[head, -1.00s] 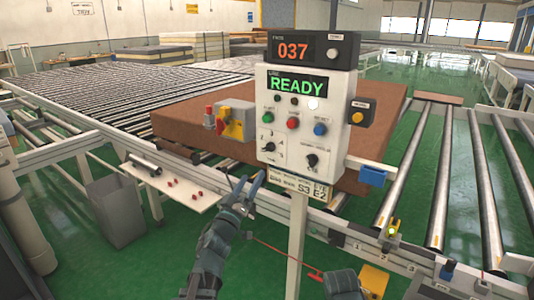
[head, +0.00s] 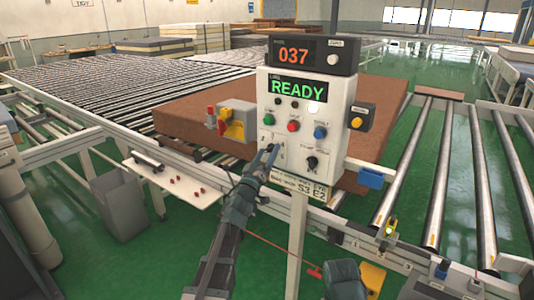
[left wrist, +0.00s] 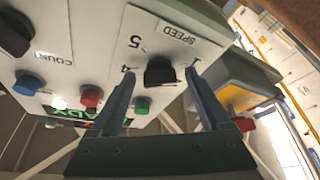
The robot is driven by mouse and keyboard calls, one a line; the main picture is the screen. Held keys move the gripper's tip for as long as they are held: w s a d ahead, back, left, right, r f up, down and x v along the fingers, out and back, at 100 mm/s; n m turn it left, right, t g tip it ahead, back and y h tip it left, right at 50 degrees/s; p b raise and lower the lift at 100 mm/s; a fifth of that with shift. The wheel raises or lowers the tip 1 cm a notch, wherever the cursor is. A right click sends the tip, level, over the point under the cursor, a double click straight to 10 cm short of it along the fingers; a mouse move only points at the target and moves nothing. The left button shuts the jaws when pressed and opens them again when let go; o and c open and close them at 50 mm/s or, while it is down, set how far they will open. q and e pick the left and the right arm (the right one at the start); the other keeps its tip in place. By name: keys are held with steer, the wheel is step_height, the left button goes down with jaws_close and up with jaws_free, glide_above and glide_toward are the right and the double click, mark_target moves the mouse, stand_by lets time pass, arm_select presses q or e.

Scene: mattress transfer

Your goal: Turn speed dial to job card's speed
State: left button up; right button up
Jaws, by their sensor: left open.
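The white control box (head: 337,110) shows a green READY and a red 037. Its black speed dial (left wrist: 160,71) sits below the SPEED label in the left wrist view, with the printed numbers 4, 5 and 1 visible around it. The job card (head: 300,186) under the box reads S3 E2. My left gripper (head: 270,153) is open at the lower left of the box front and covers the dial in the head view. In the left wrist view its fingers (left wrist: 160,76) stand on either side of the dial; contact cannot be told. The right gripper's fingers do not show.
Green, red and blue (head: 320,132) buttons sit above the dial. A second black knob (head: 312,163) is at its right. A yellow switch box (head: 236,122) projects left of the panel. A brown mattress (head: 185,122) lies behind on rollers.

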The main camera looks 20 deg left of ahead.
arm_select(q)
jaws_close()
stand_by(0.3)
